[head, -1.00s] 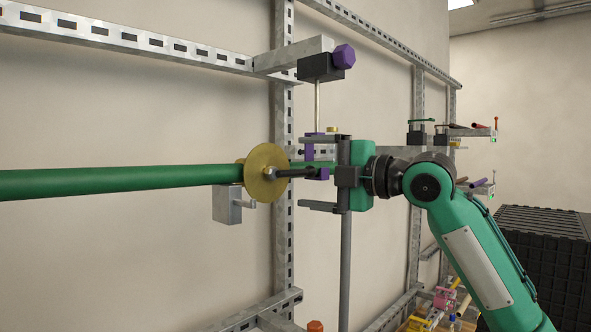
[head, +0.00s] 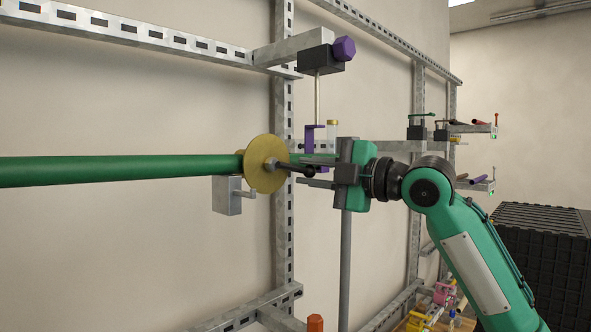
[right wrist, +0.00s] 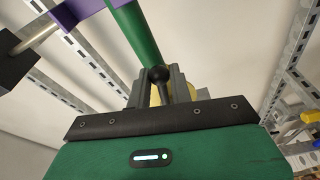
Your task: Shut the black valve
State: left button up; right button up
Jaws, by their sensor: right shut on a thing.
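The black valve shows as a black lever (head: 290,167) with a round knob, standing out from a brass disc (head: 258,178) on the green pipe (head: 120,170). My right gripper (head: 318,172) is closed on the lever near its knob. In the right wrist view the black knob (right wrist: 158,74) sits between the two grey fingers of my right gripper (right wrist: 160,88), and the disc is partly hidden behind them. My left gripper is not in view.
A purple clamp (head: 309,140) hangs on a rod just above the gripper. A grey block (head: 227,195) sits below the pipe. Slotted metal rails (head: 285,230) frame the wall. A black crate (head: 540,240) stands at the right.

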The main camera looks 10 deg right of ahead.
jog(key=shift+s+a+f+m+y+b, duration=0.15)
jog(key=shift+f+m+b, duration=0.15)
jog(key=shift+m, duration=0.3)
jog(key=shift+a+f+m+y+b, duration=0.1)
jog(key=shift+f+m+y+b, duration=0.1)
jog(key=shift+f+m, duration=0.3)
jog(key=shift+d+r, duration=0.1)
jog(key=shift+s+a+f+m+t+b, duration=0.15)
jog(key=shift+f+m+t+b, duration=0.15)
jog(key=shift+m, duration=0.35)
jog(key=shift+s+a+f+m+t+b, duration=0.1)
jog(key=shift+a+f+m+t+b, duration=0.2)
jog(key=shift+m, duration=0.35)
jog(key=shift+d+f, duration=0.1)
jog(key=shift+f, duration=0.05)
